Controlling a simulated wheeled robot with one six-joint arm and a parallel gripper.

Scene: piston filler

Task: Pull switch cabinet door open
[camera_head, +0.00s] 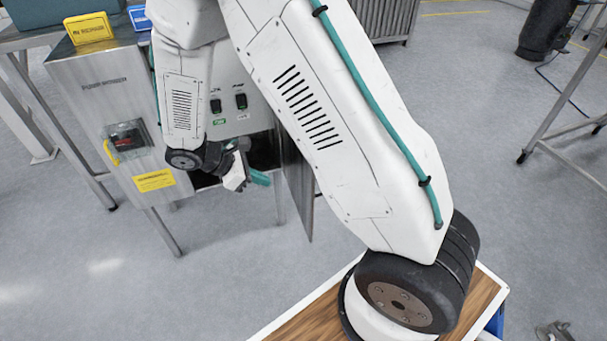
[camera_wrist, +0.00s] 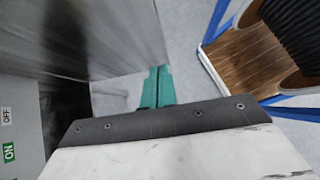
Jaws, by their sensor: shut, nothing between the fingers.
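The switch cabinet door (camera_head: 298,190) is a thin grey metal panel. It stands swung out from the cabinet, seen nearly edge-on to the right of my gripper. In the wrist view, a broad grey metal sheet (camera_wrist: 100,35) that looks like this door fills the upper left. My gripper (camera_head: 262,178) has teal fingers and is at the dark cabinet opening, on the inner side of the door. In the wrist view, the fingers (camera_wrist: 157,87) are together and empty, close to the sheet's lower edge. I cannot tell whether they touch it.
The switch panel (camera_head: 230,100) with two black switches is above the opening; its ON and OFF labels show in the wrist view. A steel box with a yellow-handled red switch (camera_head: 125,140) stands to the left. Grey floor (camera_head: 240,260) is open in front.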

